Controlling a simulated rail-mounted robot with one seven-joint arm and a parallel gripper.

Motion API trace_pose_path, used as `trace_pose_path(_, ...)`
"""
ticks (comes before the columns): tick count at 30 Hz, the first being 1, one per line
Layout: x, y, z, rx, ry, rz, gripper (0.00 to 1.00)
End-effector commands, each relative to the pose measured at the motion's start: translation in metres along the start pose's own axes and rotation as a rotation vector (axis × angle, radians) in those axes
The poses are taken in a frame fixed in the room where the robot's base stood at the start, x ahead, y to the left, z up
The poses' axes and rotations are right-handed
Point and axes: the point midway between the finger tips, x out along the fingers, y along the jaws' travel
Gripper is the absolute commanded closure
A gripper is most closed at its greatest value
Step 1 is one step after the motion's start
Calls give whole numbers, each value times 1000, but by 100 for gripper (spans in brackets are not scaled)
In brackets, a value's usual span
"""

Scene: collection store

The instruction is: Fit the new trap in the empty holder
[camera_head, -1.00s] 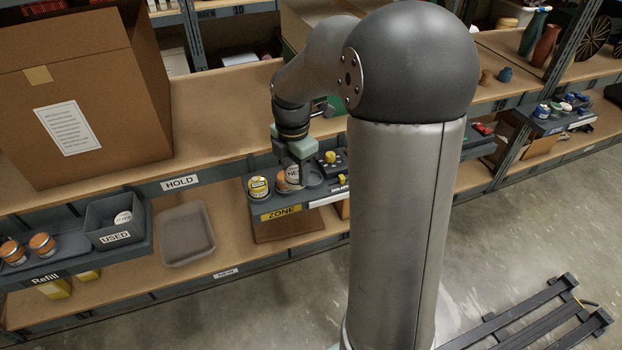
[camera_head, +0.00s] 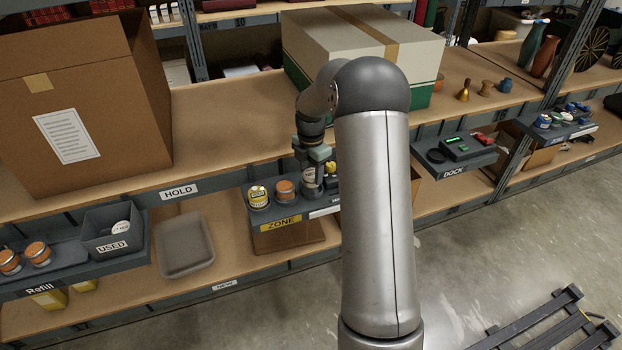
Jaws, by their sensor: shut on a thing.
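My gripper (camera_head: 312,168) points down over the right part of the grey ZONE tray (camera_head: 276,222). It is shut on a small round trap with a pale label (camera_head: 308,175), which stands upright at the tray's right-hand place. I cannot tell whether the trap is seated in the holder or just above it, as the jaws and the tray hide its base.
A USED bin (camera_head: 112,240) with a white round thing inside and a Refill tray (camera_head: 60,275) with orange-lidded jars stand at left. A grey tray (camera_head: 186,245) lies on the lower shelf. A DOCK unit (camera_head: 458,152) is at right. Large boxes stand on the shelf above.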

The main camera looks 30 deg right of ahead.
Motion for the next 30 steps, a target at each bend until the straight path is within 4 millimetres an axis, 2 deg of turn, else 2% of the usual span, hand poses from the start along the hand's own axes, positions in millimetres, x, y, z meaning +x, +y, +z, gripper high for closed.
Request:
trace_pose_path(3, 22, 0, -1, -1, 2, -3, 74)
trace_pose_path(5, 28, 0, -1, -1, 1, -2, 74)
trace_pose_path(20, 37, 0, -1, 0, 0, 0, 74)
trace_pose_path(21, 37, 0, -1, 0, 0, 0, 49)
trace_pose_path(23, 37, 0, -1, 0, 0, 0, 32)
trace_pose_path(24, 37, 0, -1, 0, 0, 0, 30)
trace_pose_path(30, 36, 0, -1, 0, 0, 0, 30)
